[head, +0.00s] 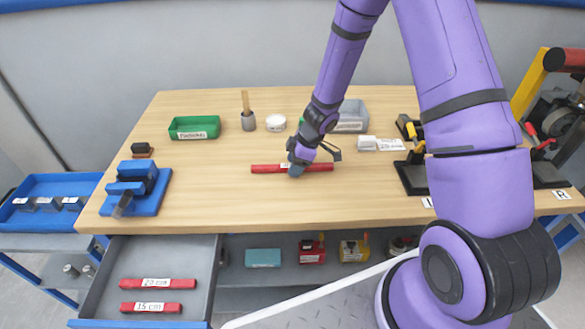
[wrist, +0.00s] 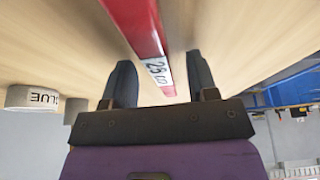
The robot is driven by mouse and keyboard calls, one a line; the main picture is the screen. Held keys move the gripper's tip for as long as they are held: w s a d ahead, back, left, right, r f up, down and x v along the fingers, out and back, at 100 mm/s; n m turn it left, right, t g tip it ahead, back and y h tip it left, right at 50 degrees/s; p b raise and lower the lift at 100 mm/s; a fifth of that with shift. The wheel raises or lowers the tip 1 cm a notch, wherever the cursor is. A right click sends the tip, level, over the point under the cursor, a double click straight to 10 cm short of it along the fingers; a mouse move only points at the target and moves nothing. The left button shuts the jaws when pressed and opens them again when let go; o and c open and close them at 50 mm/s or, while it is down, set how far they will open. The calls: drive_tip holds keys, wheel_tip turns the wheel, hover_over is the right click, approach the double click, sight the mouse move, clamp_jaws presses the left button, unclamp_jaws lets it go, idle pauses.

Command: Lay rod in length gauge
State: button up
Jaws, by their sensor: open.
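In the wrist view the red bar (wrist: 136,24) carries a white label that seems to read 25 cm. My gripper (head: 295,171) is at the bar's middle. In the wrist view my gripper (wrist: 160,78) is open, with one finger on each side of the bar and a gap beside each. Two similar red bars, labelled 20 cm (head: 130,284) and 15 cm (head: 128,307), lie in the open drawer.
A blue device (head: 140,190) stands left. A black fixture (head: 411,178) stands right. The table front is clear.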

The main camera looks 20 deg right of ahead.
clamp_jaws()
drive_tip(key=shift+r, duration=0.1)
